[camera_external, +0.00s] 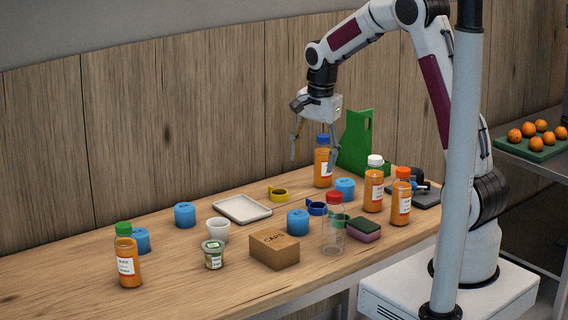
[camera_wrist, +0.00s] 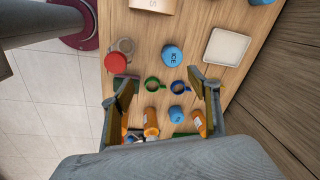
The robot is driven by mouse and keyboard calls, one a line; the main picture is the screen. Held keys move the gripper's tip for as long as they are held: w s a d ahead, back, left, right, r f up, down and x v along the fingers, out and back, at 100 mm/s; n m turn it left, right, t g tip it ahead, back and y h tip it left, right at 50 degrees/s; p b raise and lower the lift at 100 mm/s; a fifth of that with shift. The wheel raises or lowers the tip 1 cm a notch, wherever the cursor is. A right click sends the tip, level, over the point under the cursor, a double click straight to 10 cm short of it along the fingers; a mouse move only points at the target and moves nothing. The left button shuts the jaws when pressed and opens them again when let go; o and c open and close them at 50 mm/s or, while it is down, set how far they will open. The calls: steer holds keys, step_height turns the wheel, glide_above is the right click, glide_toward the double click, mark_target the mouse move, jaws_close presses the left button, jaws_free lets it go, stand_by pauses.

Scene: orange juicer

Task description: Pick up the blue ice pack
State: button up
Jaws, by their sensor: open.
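Several blue round ice packs stand on the wooden table. In the external view one (camera_external: 298,222) is beside the cardboard box, one (camera_external: 345,189) is near the green holder, one (camera_external: 185,215) is left of the white tray, and another (camera_external: 140,240) is partly behind the green-capped bottle. The wrist view shows one marked ICE (camera_wrist: 172,55) beyond my fingertips and another (camera_wrist: 176,113) between the fingers, lower in the picture. My gripper (camera_external: 315,156) is open and empty, pointing down above the back of the table near the blue-capped bottle. Its fingers also show in the wrist view (camera_wrist: 163,88).
Orange juice bottles (camera_external: 373,190) stand at the right, with a clear red-capped bottle (camera_external: 333,230) nearer the front. A cardboard box (camera_external: 275,250), white tray (camera_external: 242,209), white cup (camera_external: 218,230) and sponge (camera_external: 363,230) also stand there.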

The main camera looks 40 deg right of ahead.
mark_target(298, 213)
steer(key=w+f+m, duration=0.1)
steer(key=w+f, duration=0.1)
steer(key=f, duration=0.2)
steer(key=w+f+m, duration=0.1)
steer(key=f+m, duration=0.1)
steer(key=f, duration=0.2)
steer(key=w+f+m+g, duration=0.1)
steer(key=w+f, duration=0.1)
steer(key=f, duration=0.2)
steer(key=shift+w+a+f, duration=0.1)
steer(key=shift+w, duration=0.25)
steer(key=shift+f, duration=1.3)
steer(key=shift+f, duration=0.1)
steer(key=shift+w+d+f, duration=0.15)
steer(key=shift+w+f, duration=0.05)
steer(key=shift+f, duration=1.05)
steer(key=shift+w+d+f, duration=0.15)
steer(key=shift+f, duration=1.05)
steer(key=c, duration=1.3)
